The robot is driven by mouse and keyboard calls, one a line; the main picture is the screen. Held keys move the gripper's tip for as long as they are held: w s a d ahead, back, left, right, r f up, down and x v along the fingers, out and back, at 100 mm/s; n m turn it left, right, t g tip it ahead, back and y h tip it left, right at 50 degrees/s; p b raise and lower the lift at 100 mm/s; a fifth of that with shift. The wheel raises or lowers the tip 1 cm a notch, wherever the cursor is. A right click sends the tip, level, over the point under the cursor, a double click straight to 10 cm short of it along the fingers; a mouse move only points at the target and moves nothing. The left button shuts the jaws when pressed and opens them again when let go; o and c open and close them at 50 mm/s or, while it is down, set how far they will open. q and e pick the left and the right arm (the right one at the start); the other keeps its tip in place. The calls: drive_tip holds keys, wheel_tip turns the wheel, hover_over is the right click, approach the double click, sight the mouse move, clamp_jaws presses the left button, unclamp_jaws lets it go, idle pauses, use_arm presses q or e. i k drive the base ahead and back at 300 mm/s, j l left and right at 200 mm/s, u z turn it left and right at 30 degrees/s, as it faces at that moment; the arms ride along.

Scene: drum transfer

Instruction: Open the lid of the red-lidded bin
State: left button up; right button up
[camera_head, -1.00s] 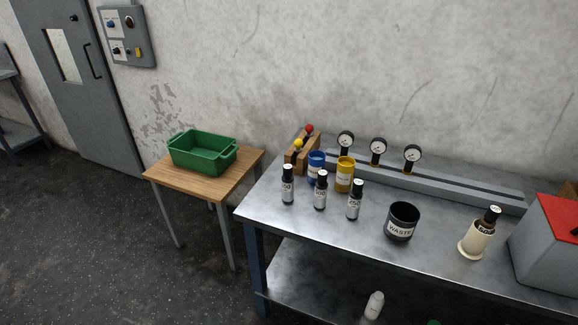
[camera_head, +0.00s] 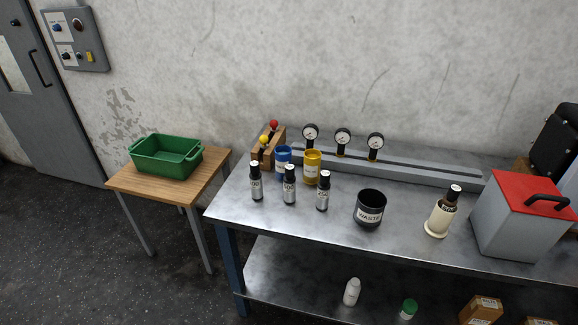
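The red-lidded bin (camera_head: 508,232) is a grey box at the right end of the metal bench. Its red lid (camera_head: 518,188) lies on top, and the lid looks shut. A black handle (camera_head: 548,201) sits on the lid's right part. Neither of my grippers shows in the head view.
The metal bench (camera_head: 295,225) also holds a black waste cup (camera_head: 369,208), a bottle in a cream holder (camera_head: 442,212), several dark bottles, blue and yellow cups and a gauge rail. A black case (camera_head: 556,142) stands behind the bin. A wooden table (camera_head: 142,187) bears a green tub (camera_head: 165,157).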

sight(526, 194)
drive_tip(key=z, duration=1.5)
